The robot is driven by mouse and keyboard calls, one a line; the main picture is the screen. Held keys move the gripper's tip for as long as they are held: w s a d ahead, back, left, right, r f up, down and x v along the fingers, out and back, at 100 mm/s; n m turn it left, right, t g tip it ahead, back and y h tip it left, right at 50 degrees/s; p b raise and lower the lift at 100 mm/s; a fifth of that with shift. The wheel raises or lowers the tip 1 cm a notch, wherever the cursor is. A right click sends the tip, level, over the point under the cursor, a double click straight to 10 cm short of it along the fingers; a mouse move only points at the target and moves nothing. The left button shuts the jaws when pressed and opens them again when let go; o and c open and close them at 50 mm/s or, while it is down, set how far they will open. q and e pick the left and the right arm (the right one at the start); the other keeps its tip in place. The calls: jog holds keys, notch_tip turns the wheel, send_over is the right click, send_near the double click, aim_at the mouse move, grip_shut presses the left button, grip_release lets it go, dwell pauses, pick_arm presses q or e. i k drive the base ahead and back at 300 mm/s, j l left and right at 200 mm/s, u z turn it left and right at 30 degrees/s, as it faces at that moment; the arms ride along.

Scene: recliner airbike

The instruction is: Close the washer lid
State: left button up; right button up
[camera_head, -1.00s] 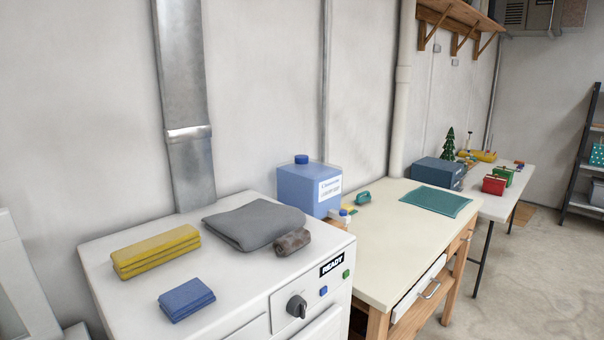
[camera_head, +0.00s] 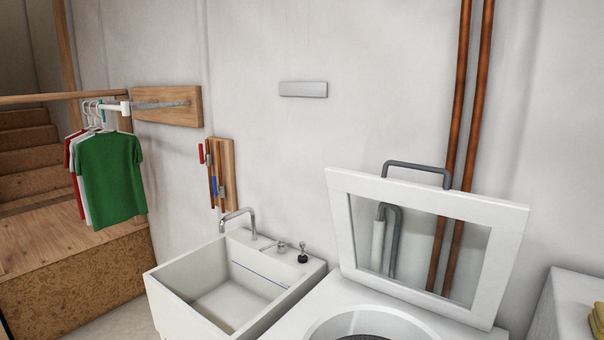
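The washer (camera_head: 304,305) is at the bottom of the head view, right of center, with its round drum opening partly cut off by the lower edge. Its lid (camera_head: 340,228) stands raised and open, leaning back toward the wall. The lid has a white frame, a clear window and a grey handle (camera_head: 417,168) along its top edge. Pipes show through the window. Neither of my grippers is in view.
A white utility sink (camera_head: 165,292) with a faucet stands left of the washer. Shirts (camera_head: 112,178) hang from a wall rail at the left, near wooden stairs (camera_head: 25,150). Another white appliance (camera_head: 568,308) is at the right edge. Copper pipes (camera_head: 470,95) run up the wall.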

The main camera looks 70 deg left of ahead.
aim_at(508, 220)
jog(key=u, duration=1.65)
